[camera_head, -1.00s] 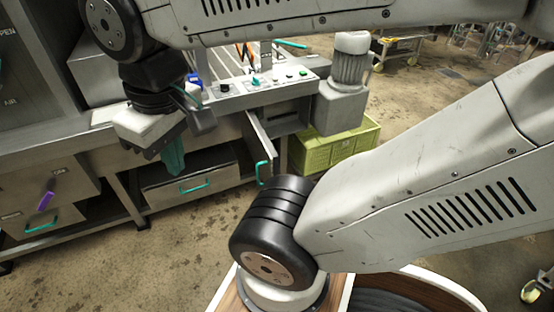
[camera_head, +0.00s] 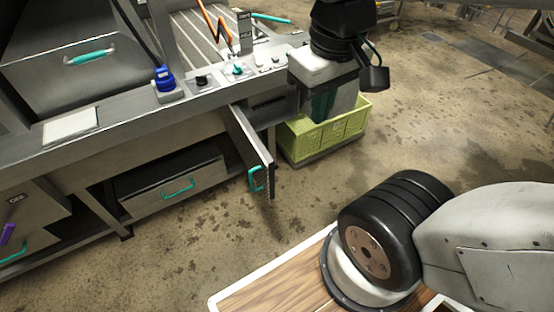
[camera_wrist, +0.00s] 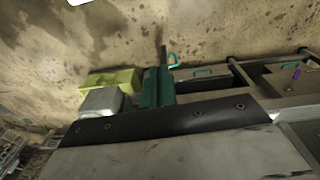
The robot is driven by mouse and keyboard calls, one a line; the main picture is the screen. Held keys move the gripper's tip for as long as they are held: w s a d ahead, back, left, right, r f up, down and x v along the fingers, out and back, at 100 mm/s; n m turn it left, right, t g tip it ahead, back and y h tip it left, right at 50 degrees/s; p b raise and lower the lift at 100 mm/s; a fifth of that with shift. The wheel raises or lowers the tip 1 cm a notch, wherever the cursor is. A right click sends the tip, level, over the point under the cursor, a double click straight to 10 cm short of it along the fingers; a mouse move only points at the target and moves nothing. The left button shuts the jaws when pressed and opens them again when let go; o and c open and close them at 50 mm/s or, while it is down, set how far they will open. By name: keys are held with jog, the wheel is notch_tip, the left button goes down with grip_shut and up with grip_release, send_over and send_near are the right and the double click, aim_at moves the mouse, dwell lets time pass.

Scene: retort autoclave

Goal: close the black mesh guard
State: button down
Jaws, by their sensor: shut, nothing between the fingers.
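A narrow panel (camera_head: 250,140) with a teal handle stands swung out from the bench front in the head view. My gripper (camera_head: 322,106) hangs to the right of that panel, in front of the green crate. Its teal fingers, seen in the wrist view (camera_wrist: 158,88), are together and empty. In the wrist view they point towards the swung-out panel (camera_wrist: 163,54). The fingertips are partly hidden by the wrist in the head view.
A green crate (camera_head: 300,141) stands on the floor beside the bench. A control strip with knobs (camera_head: 238,71) and a blue connector (camera_head: 165,80) lies along the bench edge. A drawer (camera_head: 170,188) sits below. The wet floor (camera_head: 200,250) in front is clear.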

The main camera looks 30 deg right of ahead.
jog(key=w+a+f+n+g+h, duration=0.4)
jog(key=w+f+n, duration=0.5)
jog(key=w, duration=0.7)
jog(key=w+a+f+n+t+h, duration=0.1)
jog(key=w+a+f+n+h, duration=0.15)
jog(key=f, duration=0.25)
jog(key=w+a+f+n+h, duration=0.1)
jog(key=w+a+f, duration=0.15)
jog(key=f, duration=0.35)
jog(key=n+t+h, duration=0.1)
jog(key=n, duration=0.3)
send_near(265, 170)
jog(key=x, duration=0.5)
jog(key=shift+s+a+f, duration=0.25)
jog(key=shift+a+f, duration=0.05)
jog(key=shift+a, duration=0.05)
jog(key=shift+d, duration=0.55)
jog(key=shift+d+n, duration=0.15)
jog(key=shift+n, duration=0.1)
